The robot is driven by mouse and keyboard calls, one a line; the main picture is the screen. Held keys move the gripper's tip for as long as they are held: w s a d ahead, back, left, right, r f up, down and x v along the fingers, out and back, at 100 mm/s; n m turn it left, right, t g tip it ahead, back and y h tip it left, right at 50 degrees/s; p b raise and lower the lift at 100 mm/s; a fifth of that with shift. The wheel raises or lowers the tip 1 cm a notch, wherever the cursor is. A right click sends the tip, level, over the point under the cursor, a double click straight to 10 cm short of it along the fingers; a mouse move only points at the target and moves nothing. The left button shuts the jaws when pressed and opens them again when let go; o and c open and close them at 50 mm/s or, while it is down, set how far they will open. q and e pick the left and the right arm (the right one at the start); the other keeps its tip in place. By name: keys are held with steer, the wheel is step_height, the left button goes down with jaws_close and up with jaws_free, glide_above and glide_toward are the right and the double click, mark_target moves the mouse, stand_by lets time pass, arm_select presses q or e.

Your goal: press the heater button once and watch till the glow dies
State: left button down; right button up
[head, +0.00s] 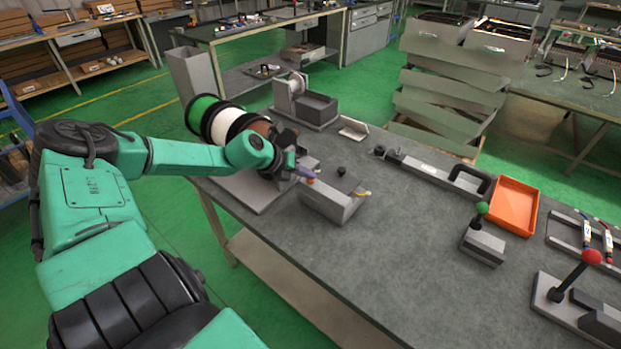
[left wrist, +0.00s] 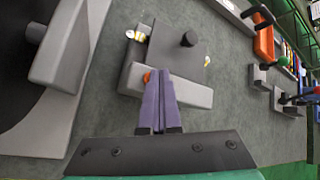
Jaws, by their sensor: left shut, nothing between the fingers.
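The heater (head: 335,197) is a grey box with a dark top plate and a black knob, near the left end of the workbench. In the left wrist view the heater (left wrist: 190,92) lies just ahead of my fingers. A small orange button (head: 311,181) is on its near left side; the button (left wrist: 147,76) shows beside my fingertips in the left wrist view. My left gripper (head: 301,171) is shut and empty, its purple fingers at the button. I cannot tell whether they touch it. I see no clear glow on the dark plate. My right gripper is out of view.
Coloured spools (head: 222,120) stand behind my left gripper. An orange tray (head: 514,206), a green-knobbed lever (head: 482,208) and a red-knobbed lever (head: 591,257) are on the right.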

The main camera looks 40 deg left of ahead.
mark_target(308, 183)
arm_select(q)
steer(key=shift+r+p, duration=0.75)
steer(key=shift+r, duration=0.15)
step_height(308, 183, up, 5)
steer(key=p, duration=0.4)
steer(key=shift+p, duration=0.35)
steer(key=shift+f, duration=0.1)
